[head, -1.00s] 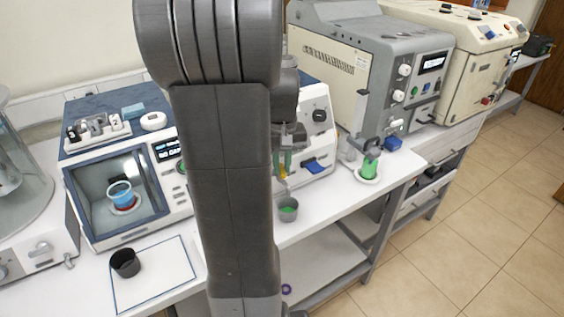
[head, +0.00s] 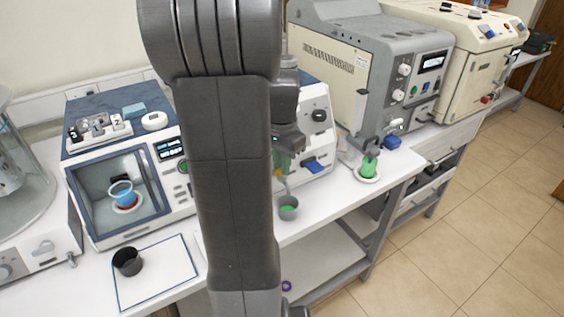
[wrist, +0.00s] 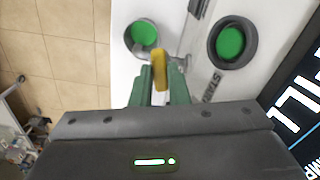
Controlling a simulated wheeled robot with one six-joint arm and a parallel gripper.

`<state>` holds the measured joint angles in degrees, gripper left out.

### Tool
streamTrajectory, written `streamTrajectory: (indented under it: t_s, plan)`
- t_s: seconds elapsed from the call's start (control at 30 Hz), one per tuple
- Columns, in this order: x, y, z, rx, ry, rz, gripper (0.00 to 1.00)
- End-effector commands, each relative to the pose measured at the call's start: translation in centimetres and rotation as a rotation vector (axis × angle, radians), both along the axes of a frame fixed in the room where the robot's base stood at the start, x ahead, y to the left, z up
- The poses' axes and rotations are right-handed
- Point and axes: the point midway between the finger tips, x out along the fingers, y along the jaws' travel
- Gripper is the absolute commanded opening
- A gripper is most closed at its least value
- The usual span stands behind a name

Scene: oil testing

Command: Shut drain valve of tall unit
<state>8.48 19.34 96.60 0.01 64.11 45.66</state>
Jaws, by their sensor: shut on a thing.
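A yellow valve lever (wrist: 160,68) shows between the green fingers of my gripper (wrist: 161,84) in the wrist view. The fingers are closed on it. In the head view my gripper (head: 282,160) is partly hidden behind my arm, at the front of a white unit (head: 319,118) with a dark knob. The valve's body is mostly hidden, so its exact angle is hard to tell. A grey cup with green liquid (head: 288,208) is just below the gripper. In the wrist view a cup of green liquid (wrist: 143,36) lies left of the lever.
A grey machine (head: 375,70) and a cream machine (head: 460,50) stand to the right. A black cup (head: 127,262) sits on a white mat (head: 165,280) at the left. The floor at right is clear.

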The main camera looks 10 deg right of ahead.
Motion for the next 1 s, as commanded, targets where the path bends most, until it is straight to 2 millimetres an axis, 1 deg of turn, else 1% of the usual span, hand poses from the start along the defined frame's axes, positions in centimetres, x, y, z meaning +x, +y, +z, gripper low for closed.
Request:
streamTrajectory:
  t_s: [0.2, 0.43, 0.63, 1.0]
  plan:
    - [0.09, -0.04, 0.16, -0.001, -0.003, -0.149, 0.0]
    - [0.11, -0.05, 0.16, -0.002, -0.005, -0.249, 0.0]
    - [0.11, -0.05, 0.16, -0.002, -0.005, -0.286, 0.0]
    - [0.12, -0.06, 0.17, -0.002, -0.005, -0.294, 0.0]
